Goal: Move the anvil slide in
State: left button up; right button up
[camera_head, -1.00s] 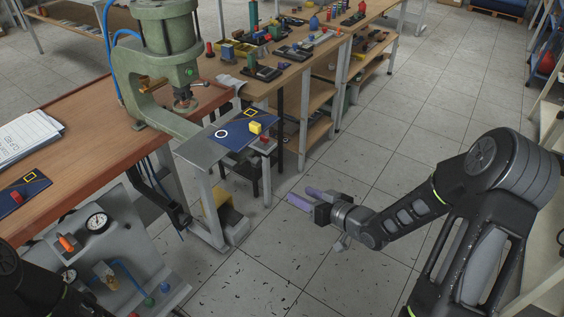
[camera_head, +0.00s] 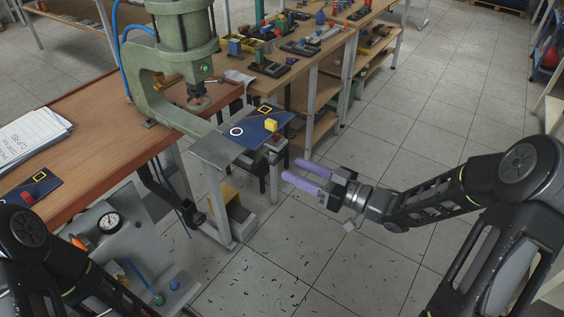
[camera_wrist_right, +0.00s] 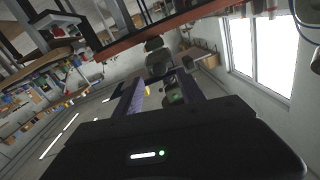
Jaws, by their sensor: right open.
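My right gripper (camera_head: 291,169) has two purple fingers, apart and empty. It is to the right of the slide and nearer to me, not touching it. In the right wrist view the fingers (camera_wrist_right: 160,82) frame the press, which looks tilted.
A wooden bench (camera_head: 90,120) carries the press, papers (camera_head: 32,138) and a second blue plate (camera_head: 28,190). A grey panel with a gauge (camera_head: 109,222) stands below. Shelves with small parts (camera_head: 290,60) stand behind. The floor on the right is clear.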

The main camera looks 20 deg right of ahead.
aim_at(277, 162)
jog(key=x, duration=0.5)
jog(key=shift+p, duration=0.3)
grip_shut()
dwell(1.1)
